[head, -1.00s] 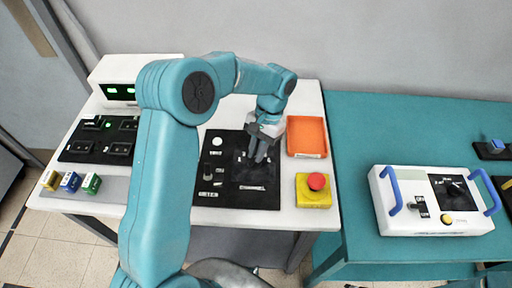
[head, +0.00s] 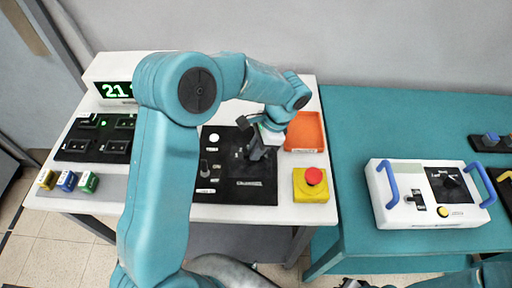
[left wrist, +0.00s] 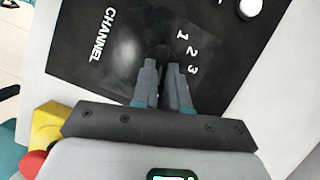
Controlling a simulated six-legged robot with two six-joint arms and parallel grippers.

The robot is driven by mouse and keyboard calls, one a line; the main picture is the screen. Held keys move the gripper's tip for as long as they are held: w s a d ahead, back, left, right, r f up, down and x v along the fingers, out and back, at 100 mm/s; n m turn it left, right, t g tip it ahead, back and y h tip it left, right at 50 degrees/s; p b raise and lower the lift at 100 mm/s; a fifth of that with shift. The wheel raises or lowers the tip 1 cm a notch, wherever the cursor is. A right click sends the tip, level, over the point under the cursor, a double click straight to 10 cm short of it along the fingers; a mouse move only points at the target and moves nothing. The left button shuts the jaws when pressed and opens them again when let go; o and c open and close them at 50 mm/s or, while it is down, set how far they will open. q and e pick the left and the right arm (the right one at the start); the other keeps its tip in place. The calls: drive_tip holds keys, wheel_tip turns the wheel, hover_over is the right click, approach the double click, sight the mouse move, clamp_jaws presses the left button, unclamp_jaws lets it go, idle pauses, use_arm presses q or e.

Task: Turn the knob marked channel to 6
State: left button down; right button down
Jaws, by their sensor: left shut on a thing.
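The black panel (head: 262,196) lies on the white table under my left arm. In the left wrist view the panel (left wrist: 110,75) carries the word CHANNEL and the numbers 1, 2 and 3 at the right of my fingers. My left gripper (head: 256,153) reaches down to the panel, its wrist leaning to the right. In the left wrist view its fingers (left wrist: 163,68) are shut on the channel knob, which they hide almost wholly. The knob's pointer and the other numbers cannot be read. A dark part at the bottom edge may be my right gripper (head: 352,284); its jaws cannot be made out.
A display box (head: 114,92) shows green digits beginning 21, partly behind my arm. Right of the panel are an orange tray (head: 307,132) and a red button (head: 314,176) on a yellow box (head: 312,193). Another small knob (head: 204,168) sits at the panel's left.

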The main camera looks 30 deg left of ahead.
use_arm(q)
drive_tip(key=shift+r, duration=0.1)
idle(0.3)
drive_tip(key=c, duration=1.1)
unclamp_jaws()
drive_tip(key=shift+c, duration=0.2)
drive_tip(key=v, duration=1.6)
drive_tip(key=shift+d+p, duration=0.15)
drive_tip(key=shift+p, duration=0.15)
drive_tip(key=shift+s+r, duration=0.1)
